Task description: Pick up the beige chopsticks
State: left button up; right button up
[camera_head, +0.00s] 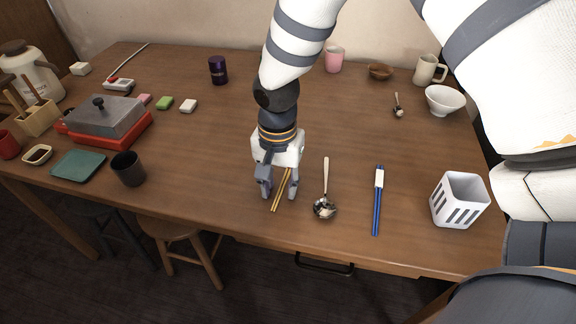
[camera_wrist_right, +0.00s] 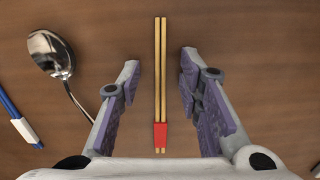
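The beige chopsticks (camera_head: 281,191) lie side by side on the wooden table, partly hidden by my right gripper in the head view. In the right wrist view the beige chopsticks (camera_wrist_right: 160,75) run lengthwise between the fingers, with a red band near their lower end. My right gripper (camera_head: 278,190) points down over them. In the wrist view the right gripper (camera_wrist_right: 160,85) is open, one finger on each side of the chopsticks, with a gap on both sides. My left gripper is not in view.
A white slotted holder (camera_head: 459,200) stands further right. A dark cup (camera_head: 128,168) and a green tray (camera_head: 79,165) are to the left. The table's front edge is close.

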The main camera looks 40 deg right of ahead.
dwell(0.5)
jog(key=shift+f, duration=0.1)
grip_shut()
